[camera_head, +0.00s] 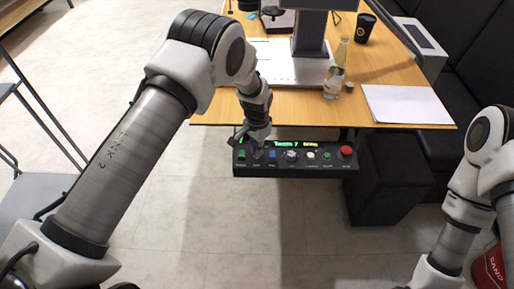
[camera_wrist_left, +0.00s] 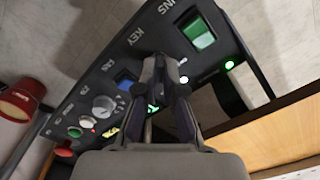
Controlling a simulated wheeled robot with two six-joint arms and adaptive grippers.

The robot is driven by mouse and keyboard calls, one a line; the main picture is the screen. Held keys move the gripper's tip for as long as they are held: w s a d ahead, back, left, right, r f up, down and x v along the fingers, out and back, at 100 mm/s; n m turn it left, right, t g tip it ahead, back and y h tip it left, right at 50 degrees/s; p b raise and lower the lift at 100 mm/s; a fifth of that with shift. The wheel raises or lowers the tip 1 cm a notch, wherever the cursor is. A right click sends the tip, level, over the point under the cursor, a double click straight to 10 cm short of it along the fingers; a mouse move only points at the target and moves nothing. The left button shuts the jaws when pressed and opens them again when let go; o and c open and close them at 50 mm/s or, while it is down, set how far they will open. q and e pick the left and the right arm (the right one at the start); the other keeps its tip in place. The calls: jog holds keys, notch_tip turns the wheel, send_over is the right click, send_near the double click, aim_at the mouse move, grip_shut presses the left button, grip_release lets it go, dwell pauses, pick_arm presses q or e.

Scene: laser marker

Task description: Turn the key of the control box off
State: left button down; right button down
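The control box (camera_head: 296,171) is a dark panel with several buttons under the front edge of the table. It also shows in the left wrist view (camera_wrist_left: 92,95), with a "KEY" label between a green switch (camera_wrist_left: 199,34) and a blue switch (camera_wrist_left: 125,81). My left gripper (camera_head: 257,153) is at the left part of the panel. In the left wrist view its fingertips (camera_wrist_left: 162,66) are close together at the key's place. The key itself is hidden by the fingers, and so is its turn position. My right arm is at the right edge; its gripper is out of view.
The wooden table (camera_head: 395,78) carries a monitor stand (camera_head: 309,35), a glass jar (camera_head: 333,82), a black cup (camera_head: 364,28) and white paper (camera_head: 408,104). A black box-shaped seat (camera_head: 385,190) stands right of the panel. Open floor lies in front of the panel.

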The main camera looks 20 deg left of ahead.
pick_arm(q)
jog(key=shift+n, duration=0.4)
jog(key=n, duration=0.3)
jog(key=shift+f+n, duration=0.1)
jog(key=shift+n, duration=0.2)
jog(key=n, duration=0.4)
jog(key=shift+n+b, duration=0.3)
jog(key=n, duration=0.4)
jog(key=shift+s, duration=0.1)
jog(key=shift+n+b, duration=0.45)
jog(key=shift+n, duration=2.05)
jog(key=c, duration=1.3)
grip_release()
